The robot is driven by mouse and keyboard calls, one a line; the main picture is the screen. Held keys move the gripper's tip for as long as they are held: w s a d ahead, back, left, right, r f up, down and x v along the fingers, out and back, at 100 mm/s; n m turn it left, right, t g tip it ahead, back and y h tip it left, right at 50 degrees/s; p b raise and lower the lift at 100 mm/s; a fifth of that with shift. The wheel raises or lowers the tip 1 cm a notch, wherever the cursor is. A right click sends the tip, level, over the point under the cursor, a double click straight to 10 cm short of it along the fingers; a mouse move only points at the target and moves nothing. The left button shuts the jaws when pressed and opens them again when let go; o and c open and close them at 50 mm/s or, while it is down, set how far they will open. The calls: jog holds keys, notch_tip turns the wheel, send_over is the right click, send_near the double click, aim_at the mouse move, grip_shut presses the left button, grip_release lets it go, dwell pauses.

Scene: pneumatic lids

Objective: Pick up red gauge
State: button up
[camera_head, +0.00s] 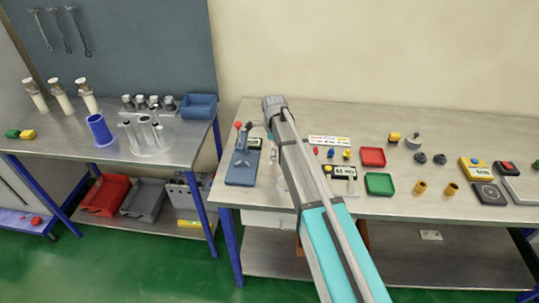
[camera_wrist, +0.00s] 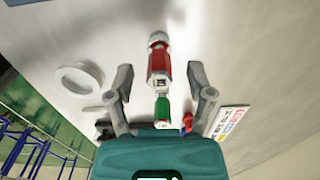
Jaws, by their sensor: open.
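A red gauge (camera_wrist: 158,62) with a light grey rounded end shows in the middle of the wrist view. A green piece (camera_wrist: 162,107) lies in line with it, nearer my palm; I cannot tell if the two are joined. My gripper (camera_wrist: 160,72) is open, with one finger on each side of the red gauge and a visible gap on both sides. I cannot tell how far above the table the fingertips are. In the head view my arm hides most of this spot.
A white ring (camera_wrist: 78,80) lies left of my fingers, and a label plate (camera_wrist: 231,122) lies to the right. In the head view, a blue fixture (camera_head: 241,170) stands left of my arm.

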grip_shut()
dwell(0.3)
jog(key=shift+r, duration=0.15)
jog(key=shift+r+p, duration=0.9)
jog(key=shift+p, duration=0.2)
jog(key=s+d+r+p, duration=0.4)
jog(key=s+r+p, duration=0.7)
jog(key=s, duration=0.2)
jog(key=shift+s+d, duration=0.15)
